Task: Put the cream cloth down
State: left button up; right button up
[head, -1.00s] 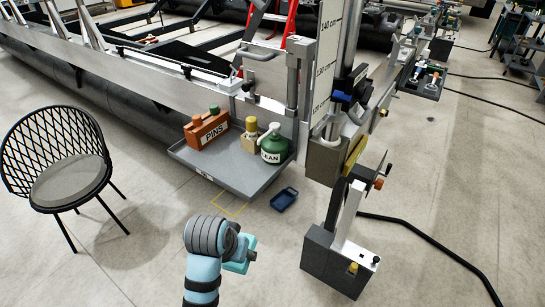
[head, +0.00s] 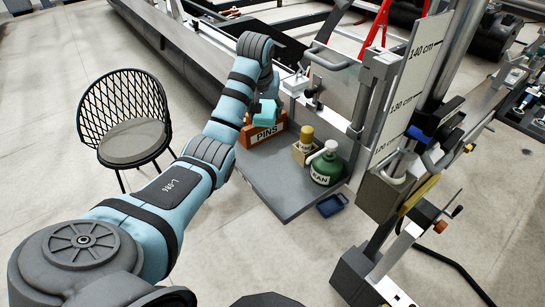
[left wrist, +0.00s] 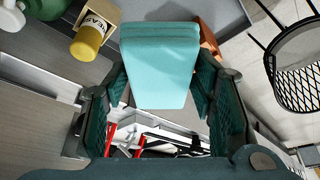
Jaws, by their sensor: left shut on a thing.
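No cream cloth shows in these frames. My left gripper (head: 265,101) is shut on a turquoise folded, cloth-like block (head: 267,113). In the left wrist view, the block (left wrist: 160,62) sits between the two dark green fingers and sticks out beyond them. In the head view, the block is in front of the orange PINS box (head: 256,139) and hides part of it. I cannot tell whether the block touches anything. My right gripper is not in view.
A grey tray shelf (head: 278,195) holds the PINS box, a yellow-capped bottle (head: 306,136) and a green bottle (head: 325,166). Its front part is bare. A blue tray (head: 331,205) is below it. A black chair (head: 125,120) stands left. A measuring post (head: 415,80) rises right.

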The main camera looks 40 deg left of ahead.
pick_arm(q)
send_over(265, 164)
jog(key=s, duration=0.2)
notch_tip(265, 164, down, 8)
jog(key=f, duration=0.7)
jog(key=f+b, duration=0.1)
jog(key=f, duration=0.3)
jog(key=shift+w+d+f, duration=0.2)
jog(key=shift+w+d, duration=0.2)
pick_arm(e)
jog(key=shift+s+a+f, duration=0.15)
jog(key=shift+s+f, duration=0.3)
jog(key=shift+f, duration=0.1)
pick_arm(q)
jog(key=o, duration=1.2)
